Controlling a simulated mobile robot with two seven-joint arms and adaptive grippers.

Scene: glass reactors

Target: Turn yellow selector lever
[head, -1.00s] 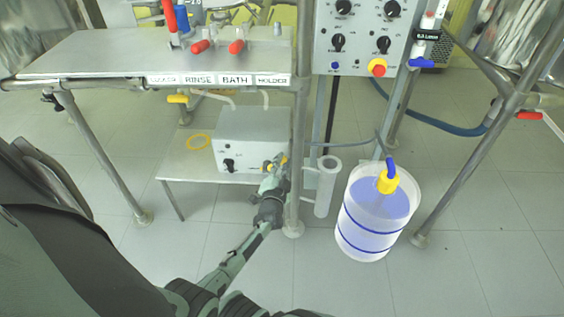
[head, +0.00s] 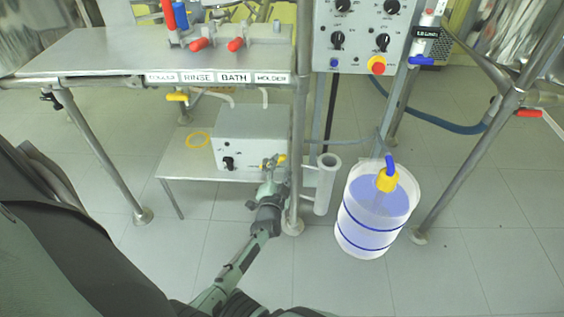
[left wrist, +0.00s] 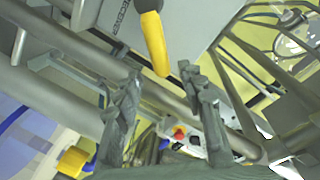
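The yellow selector lever (head: 282,159) is at the right end of the grey box under the bench, partly hidden by my left gripper (head: 272,166). In the left wrist view, the yellow lever (left wrist: 154,42) hangs from the top, its rounded tip near the gap between the fingertips. My left gripper (left wrist: 160,82) is open there, with one finger on each side of the lever's line. I cannot tell whether a finger touches it. My right gripper is not in view.
The grey box (head: 240,140) stands on a low shelf (head: 185,168). A bench leg (head: 294,190) and a white tube holder (head: 325,185) are close right of my gripper. A canister (head: 352,220) of blue liquid stands further right. Another yellow handle (head: 177,97) is under the bench.

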